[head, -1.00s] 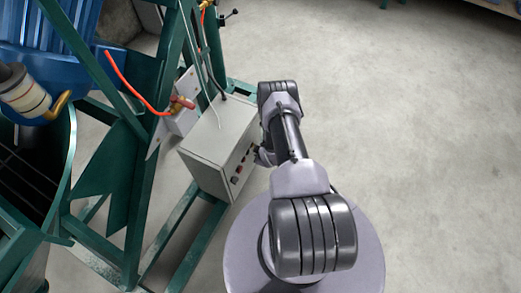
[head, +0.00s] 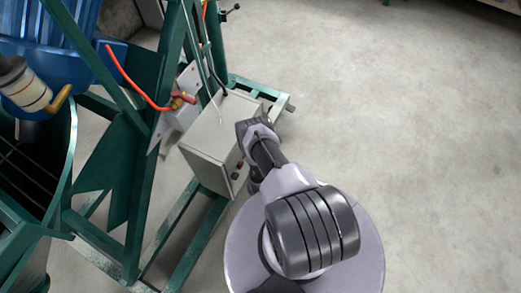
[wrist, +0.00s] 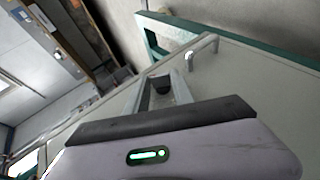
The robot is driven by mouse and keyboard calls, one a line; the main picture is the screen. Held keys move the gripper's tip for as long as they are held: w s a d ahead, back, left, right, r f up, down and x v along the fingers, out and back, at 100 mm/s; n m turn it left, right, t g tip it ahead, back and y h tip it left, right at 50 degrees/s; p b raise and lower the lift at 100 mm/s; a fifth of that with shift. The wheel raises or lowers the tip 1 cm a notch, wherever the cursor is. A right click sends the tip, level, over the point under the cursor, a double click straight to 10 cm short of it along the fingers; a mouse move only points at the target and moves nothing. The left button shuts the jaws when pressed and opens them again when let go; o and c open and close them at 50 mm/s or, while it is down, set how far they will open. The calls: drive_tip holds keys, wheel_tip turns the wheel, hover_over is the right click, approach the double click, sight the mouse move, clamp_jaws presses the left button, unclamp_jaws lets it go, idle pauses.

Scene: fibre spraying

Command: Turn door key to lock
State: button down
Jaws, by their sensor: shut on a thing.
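The grey control box (head: 222,139) stands on the green frame, with red and dark buttons on its front panel. My gripper (wrist: 163,88) is at the box's pale panel (wrist: 255,88) in the wrist view, its dark fingers close to the surface. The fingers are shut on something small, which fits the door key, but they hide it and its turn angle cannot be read. A bent metal piece (wrist: 203,48) sticks out of the panel just beyond the fingers.
Green frame beams (head: 182,245) run beside and under the box. A red hose (head: 136,82) and a blue machine (head: 70,45) are at the left. Open concrete floor (head: 420,120) lies to the right.

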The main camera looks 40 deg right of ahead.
idle(0.4)
drive_tip(key=c, duration=1.1)
unclamp_jaws()
